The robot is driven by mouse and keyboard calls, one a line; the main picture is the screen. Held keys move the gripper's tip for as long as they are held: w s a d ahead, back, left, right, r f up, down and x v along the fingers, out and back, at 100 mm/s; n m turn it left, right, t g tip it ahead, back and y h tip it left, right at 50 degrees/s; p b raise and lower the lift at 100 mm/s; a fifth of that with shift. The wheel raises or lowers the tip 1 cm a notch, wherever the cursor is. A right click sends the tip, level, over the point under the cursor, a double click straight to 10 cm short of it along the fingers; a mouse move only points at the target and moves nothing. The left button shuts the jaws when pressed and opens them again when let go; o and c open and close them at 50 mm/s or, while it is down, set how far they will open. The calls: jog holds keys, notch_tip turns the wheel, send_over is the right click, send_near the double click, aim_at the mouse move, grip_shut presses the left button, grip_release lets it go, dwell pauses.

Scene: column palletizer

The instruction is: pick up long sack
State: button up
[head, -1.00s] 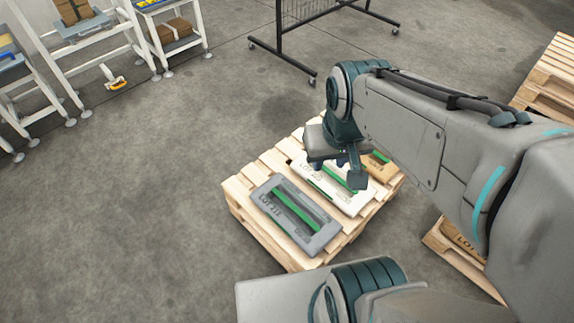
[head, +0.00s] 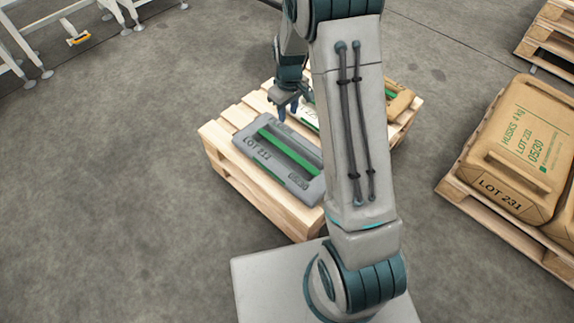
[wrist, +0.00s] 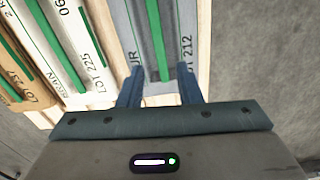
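A long grey sack (head: 262,160) marked LOT 212, with a green strip along its top, lies flat on a wooden pallet (head: 225,160). It also shows in the wrist view (wrist: 133,40), with its green strip between my fingers in the picture. My gripper (head: 288,112) is open and empty, above the far end of the grey sack; my fingertips (wrist: 160,82) seem apart from it, but the gap is hard to tell. A white sack (wrist: 87,50) marked LOT 225 lies beside it, mostly hidden behind my arm in the head view.
A brown sack (head: 398,98) lies beyond the white one. Another pallet (head: 480,215) at the right bears a large tan sack (head: 520,140) marked HUSKS, LOT 231. The floor left of the near pallet is clear. White stand legs (head: 20,55) are at the top left.

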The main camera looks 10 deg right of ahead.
jog(key=n+b, duration=0.1)
jog(key=b, duration=0.4)
send_over(287, 150)
notch_tip(287, 150, down, 17)
jog(key=shift+w+d, duration=0.1)
jog(key=shift+s+f+b, duration=0.2)
jog(key=shift+f+b, duration=1.3)
jog(key=shift+f, duration=1.45)
grip_shut()
jog(key=shift+w+r, duration=0.1)
jog(key=shift+r, duration=0.1)
